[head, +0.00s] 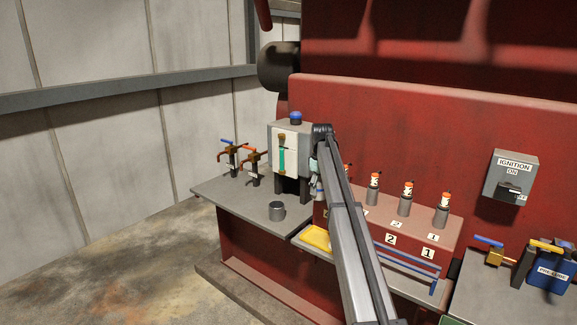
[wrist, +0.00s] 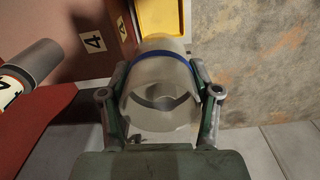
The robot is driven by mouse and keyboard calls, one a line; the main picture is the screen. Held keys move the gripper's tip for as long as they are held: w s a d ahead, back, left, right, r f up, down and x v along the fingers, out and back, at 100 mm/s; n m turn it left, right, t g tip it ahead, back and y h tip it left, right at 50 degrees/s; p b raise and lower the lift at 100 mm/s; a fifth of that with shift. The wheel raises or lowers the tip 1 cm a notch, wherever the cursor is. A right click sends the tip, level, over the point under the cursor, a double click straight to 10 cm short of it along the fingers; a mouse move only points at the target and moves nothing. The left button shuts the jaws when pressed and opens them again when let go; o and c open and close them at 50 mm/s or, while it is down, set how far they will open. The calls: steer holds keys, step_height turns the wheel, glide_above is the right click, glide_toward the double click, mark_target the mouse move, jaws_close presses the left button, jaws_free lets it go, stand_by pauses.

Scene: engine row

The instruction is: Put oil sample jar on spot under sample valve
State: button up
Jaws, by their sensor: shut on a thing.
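My gripper (wrist: 158,72) is shut on a clear, hollow jar with a blue band (wrist: 143,118), one finger on each side, in the wrist view. In the head view my gripper (head: 317,180) is mostly hidden behind my arm, just right of the grey box with a sight glass. The jar cannot be made out clearly there. I cannot tell which is the sample valve, and no marked spot is clear.
A grey cup (head: 277,211) stands on the left shelf (head: 235,197), below the grey box (head: 290,145). A yellow tray (head: 316,238) lies right of it and also shows in the wrist view (wrist: 160,16). Several orange-topped cylinders (head: 408,198) stand on the red engine block.

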steer(key=s+f+m, duration=0.3)
steer(key=s+f, duration=0.2)
steer(key=s, duration=0.8)
steer(key=s+f+m, duration=0.2)
steer(key=s+f, duration=0.4)
steer(key=s, duration=0.8)
steer(key=s+f+m, duration=0.3)
steer(key=s+f, duration=0.2)
steer(key=s, duration=0.9)
steer(key=shift+f+m, duration=0.15)
steer(key=shift+m, duration=0.15)
steer(key=shift+a, duration=0.1)
